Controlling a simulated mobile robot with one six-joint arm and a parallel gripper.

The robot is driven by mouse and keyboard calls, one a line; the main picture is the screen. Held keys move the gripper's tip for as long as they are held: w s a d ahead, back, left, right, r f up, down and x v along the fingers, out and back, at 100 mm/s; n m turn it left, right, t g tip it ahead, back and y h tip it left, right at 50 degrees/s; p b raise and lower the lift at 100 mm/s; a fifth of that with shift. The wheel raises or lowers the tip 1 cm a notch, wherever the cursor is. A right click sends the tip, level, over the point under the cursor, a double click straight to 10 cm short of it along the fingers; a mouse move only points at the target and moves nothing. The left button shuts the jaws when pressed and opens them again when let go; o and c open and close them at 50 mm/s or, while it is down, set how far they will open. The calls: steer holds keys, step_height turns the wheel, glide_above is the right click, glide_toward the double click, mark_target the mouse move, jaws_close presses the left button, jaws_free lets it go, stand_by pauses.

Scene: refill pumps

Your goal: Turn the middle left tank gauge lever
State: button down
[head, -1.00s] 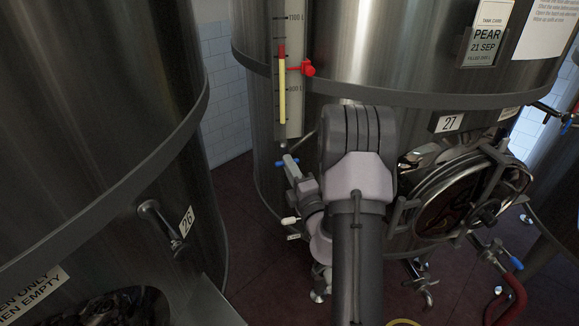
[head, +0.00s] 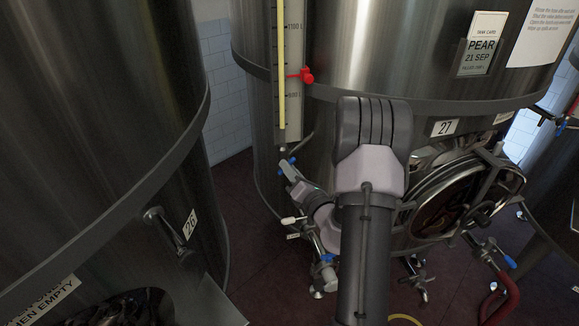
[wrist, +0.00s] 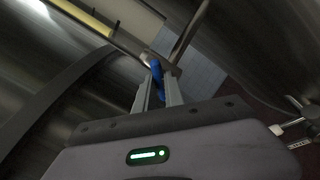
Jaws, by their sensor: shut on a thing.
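Tank 27 (head: 330,45) stands in the middle of the head view with a sight gauge (head: 291,100) on its left side. The gauge's yellow column now runs up past the top of the picture. Below the gauge is a small blue lever (head: 283,164); it also shows in the wrist view (wrist: 156,76), between the two fingers. My gripper (wrist: 157,92) is shut on this lever, at the foot of the gauge. The fingertips are small and partly hidden by my arm in the head view.
A red marker (head: 301,75) sticks out from the gauge above my gripper. Tank 26 (head: 90,120) stands close on the left, with a narrow gap of floor between. A round manway door (head: 455,198) and a valve with a white handle (head: 293,220) are nearby.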

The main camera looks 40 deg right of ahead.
steer(key=shift+w+r+n+g+p, duration=0.15)
steer(key=shift+n+g, duration=0.15)
steer(key=shift+n, duration=1.05)
steer(key=shift+s+n+g+p, duration=0.15)
steer(key=shift+n+g, duration=0.15)
steer(key=shift+n, duration=1)
steer(key=shift+w+r+n+g+p, duration=0.15)
steer(key=shift+n+g, duration=0.15)
steer(key=shift+n, duration=1.35)
steer(key=c, duration=1.4)
jaws_free()
steer(key=shift+f, duration=0.1)
steer(key=shift+c, duration=0.2)
